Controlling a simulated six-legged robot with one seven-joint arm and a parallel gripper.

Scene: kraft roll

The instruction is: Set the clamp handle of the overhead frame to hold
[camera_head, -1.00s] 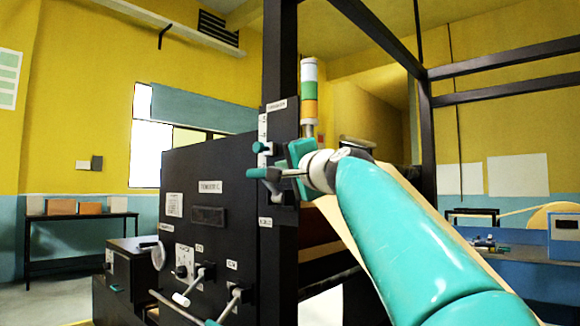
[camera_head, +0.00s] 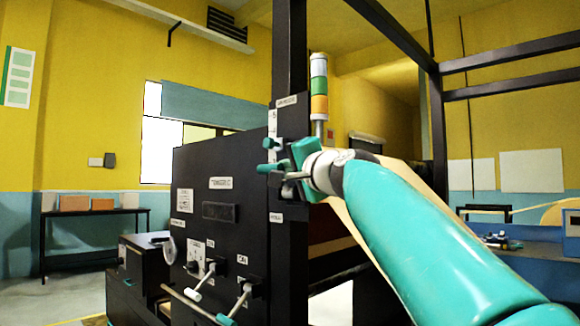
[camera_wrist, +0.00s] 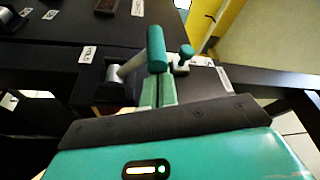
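The clamp handle is a teal cylindrical grip (camera_wrist: 156,48) on a grey metal lever in the wrist view. In the head view a teal grip (camera_head: 266,168) shows on the dark upright's labelled plate. A smaller teal knob (camera_wrist: 186,52) stands just right of the handle in the wrist view. My gripper (camera_wrist: 158,90) has its narrow teal fingers close together, with their tips right at the handle's grip. The grip covers the fingertips, so I cannot tell whether they close around it. In the head view my gripper (camera_head: 298,178) is at the plate, its tips partly hidden.
The overhead frame's dark upright (camera_head: 291,60) rises beside my arm. A black control cabinet (camera_head: 205,200) with levers and a white-grip handle (camera_head: 195,292) stands left of it. A signal lamp (camera_head: 319,88) stands behind my gripper. A blue bench (camera_head: 535,262) is at the right.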

